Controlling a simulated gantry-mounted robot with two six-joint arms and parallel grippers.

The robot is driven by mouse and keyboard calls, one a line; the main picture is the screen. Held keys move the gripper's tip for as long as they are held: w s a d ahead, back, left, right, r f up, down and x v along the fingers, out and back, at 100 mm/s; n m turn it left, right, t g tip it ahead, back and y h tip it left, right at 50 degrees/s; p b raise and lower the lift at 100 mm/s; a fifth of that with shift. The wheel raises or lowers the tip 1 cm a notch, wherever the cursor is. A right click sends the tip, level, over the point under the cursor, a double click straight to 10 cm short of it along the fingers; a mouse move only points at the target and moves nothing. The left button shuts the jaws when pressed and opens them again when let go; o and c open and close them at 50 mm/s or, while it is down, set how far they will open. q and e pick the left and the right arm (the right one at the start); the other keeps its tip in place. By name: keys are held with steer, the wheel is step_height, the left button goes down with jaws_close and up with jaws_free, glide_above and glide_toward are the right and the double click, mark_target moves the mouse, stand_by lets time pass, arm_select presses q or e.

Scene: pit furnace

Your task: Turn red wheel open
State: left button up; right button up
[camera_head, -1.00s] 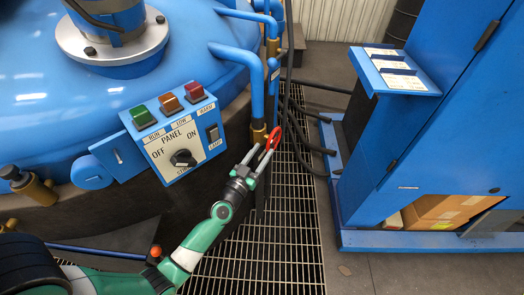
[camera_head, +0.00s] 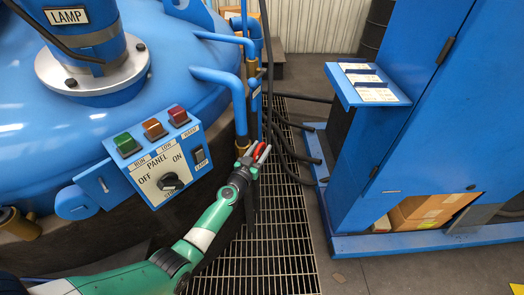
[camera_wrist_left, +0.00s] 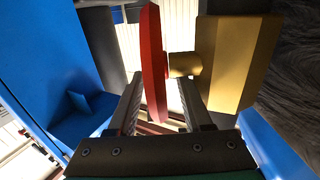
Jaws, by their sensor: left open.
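The red wheel (camera_head: 261,152) is on a brass valve at the foot of a blue pipe, in the middle of the head view. My left gripper (camera_head: 252,158) is at the wheel, its fingers open. In the left wrist view the wheel (camera_wrist_left: 153,62) shows edge-on as a red disc between the two open fingers, with a gap on the left side. Its brass stem and the brass valve body (camera_wrist_left: 237,62) lie to its right, close to the right finger. The head view partly hides the wheel behind the fingers. My right gripper is in neither view.
A control panel (camera_head: 152,178) with a black knob and coloured buttons stands left of the valve on the blue furnace (camera_head: 60,110). Dark hoses (camera_head: 283,150) hang just right of the wheel. Floor grating (camera_head: 270,245) lies below. A blue cabinet (camera_head: 430,130) stands at right.

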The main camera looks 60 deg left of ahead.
arm_select(q)
steer(key=shift+w+a, duration=0.35)
steer(key=shift+w, duration=0.25)
steer(key=shift+c, duration=0.3)
jaws_close()
